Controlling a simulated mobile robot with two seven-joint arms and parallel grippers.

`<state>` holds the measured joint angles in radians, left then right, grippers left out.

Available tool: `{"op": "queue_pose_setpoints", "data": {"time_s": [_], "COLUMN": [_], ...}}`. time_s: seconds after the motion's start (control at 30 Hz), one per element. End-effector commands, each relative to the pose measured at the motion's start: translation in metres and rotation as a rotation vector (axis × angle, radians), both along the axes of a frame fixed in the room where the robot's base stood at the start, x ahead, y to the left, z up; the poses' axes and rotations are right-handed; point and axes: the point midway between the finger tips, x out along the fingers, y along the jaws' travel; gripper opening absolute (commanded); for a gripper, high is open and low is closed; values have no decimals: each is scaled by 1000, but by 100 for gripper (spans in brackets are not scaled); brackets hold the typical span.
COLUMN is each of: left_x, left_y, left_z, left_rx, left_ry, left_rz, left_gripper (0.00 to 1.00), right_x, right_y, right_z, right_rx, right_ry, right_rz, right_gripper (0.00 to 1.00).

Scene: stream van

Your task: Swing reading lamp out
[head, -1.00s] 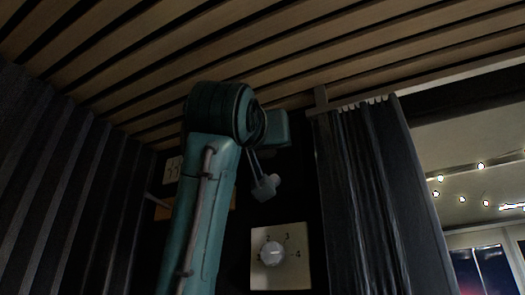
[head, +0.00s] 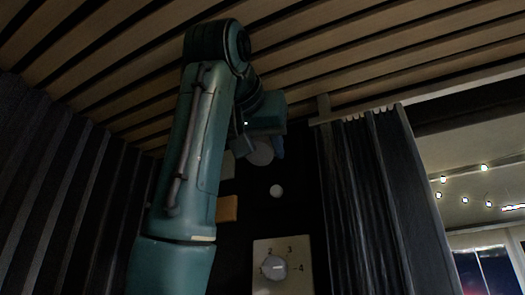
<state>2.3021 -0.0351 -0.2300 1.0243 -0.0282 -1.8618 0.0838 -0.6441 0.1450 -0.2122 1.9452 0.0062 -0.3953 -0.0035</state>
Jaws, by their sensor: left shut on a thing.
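My left gripper (head: 262,148) is high in the middle of the head view, below the slatted ceiling. Its fingers are shut on a round grey piece, which looks like the head of the reading lamp (head: 262,154). The gripper body hides the upper part of this piece, and I cannot make out the lamp's arm. A small pale round knob (head: 276,191) shows on the dark wall just below, apart from the fingers. My right gripper is not in view.
A pale square panel with a numbered dial (head: 272,267) is on the wall below. An orange block (head: 227,209) shows beside my left arm. A dark curtain (head: 370,190) hangs to the right, and a dark ribbed wall (head: 50,190) stands at left. Wooden slats (head: 120,60) run close overhead.

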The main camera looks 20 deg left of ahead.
Motion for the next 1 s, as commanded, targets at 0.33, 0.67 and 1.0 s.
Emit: {"op": "queue_pose_setpoints", "data": {"time_s": [0.33, 0.67, 1.0], "left_x": [-3, -3, -3], "left_y": [0, 0, 0], "left_z": [3, 3, 3], "left_rx": [5, 5, 4], "left_ry": [116, 133, 132], "left_rz": [0, 0, 0], "left_gripper": [18, 18, 53], "right_x": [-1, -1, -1], "right_y": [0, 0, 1], "right_z": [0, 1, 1], "right_rx": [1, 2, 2], "right_ry": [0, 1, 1], "right_rz": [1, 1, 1], "right_gripper": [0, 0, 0]}}
